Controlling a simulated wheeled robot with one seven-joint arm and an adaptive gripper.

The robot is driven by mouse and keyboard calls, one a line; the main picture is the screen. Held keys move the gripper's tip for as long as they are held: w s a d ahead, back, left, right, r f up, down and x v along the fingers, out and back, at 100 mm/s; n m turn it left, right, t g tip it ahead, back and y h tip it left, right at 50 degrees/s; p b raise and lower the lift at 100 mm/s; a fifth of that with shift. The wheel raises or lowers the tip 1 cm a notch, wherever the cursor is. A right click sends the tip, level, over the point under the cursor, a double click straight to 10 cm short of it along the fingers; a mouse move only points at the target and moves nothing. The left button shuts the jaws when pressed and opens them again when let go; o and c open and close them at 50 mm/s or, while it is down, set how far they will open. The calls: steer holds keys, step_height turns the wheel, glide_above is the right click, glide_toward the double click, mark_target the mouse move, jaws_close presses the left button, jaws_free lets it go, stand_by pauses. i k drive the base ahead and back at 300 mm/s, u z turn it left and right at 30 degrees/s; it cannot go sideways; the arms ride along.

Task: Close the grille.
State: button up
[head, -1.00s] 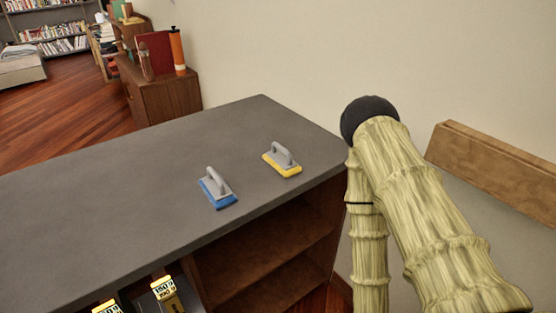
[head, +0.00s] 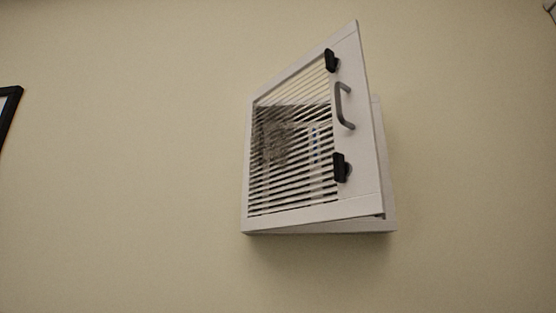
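A white slatted grille (head: 300,205) is on the beige wall, right of the middle in the head view. It is hinged at its left edge and stands partly open, with its right edge swung out from the wall. A grey handle (head: 342,106) is on the right part of its frame, between two black latches (head: 331,61) and (head: 340,167). A white wall frame (head: 388,190) shows behind the grille at the right. Some dark, fuzzy matter shows through the slats. My gripper is not in view.
The wall (head: 130,160) around the grille is bare. Part of a dark picture frame (head: 10,108) shows at the left edge. A small dark corner of something shows at the top right. No floor or furniture is in view.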

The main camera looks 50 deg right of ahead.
mark_target(363, 196)
steer(key=k, duration=0.45)
steer(key=u, duration=0.65)
steer(key=i, duration=0.65)
steer(key=z, duration=1.8)
steer(key=k, duration=0.75)
steer(key=z, duration=0.8)
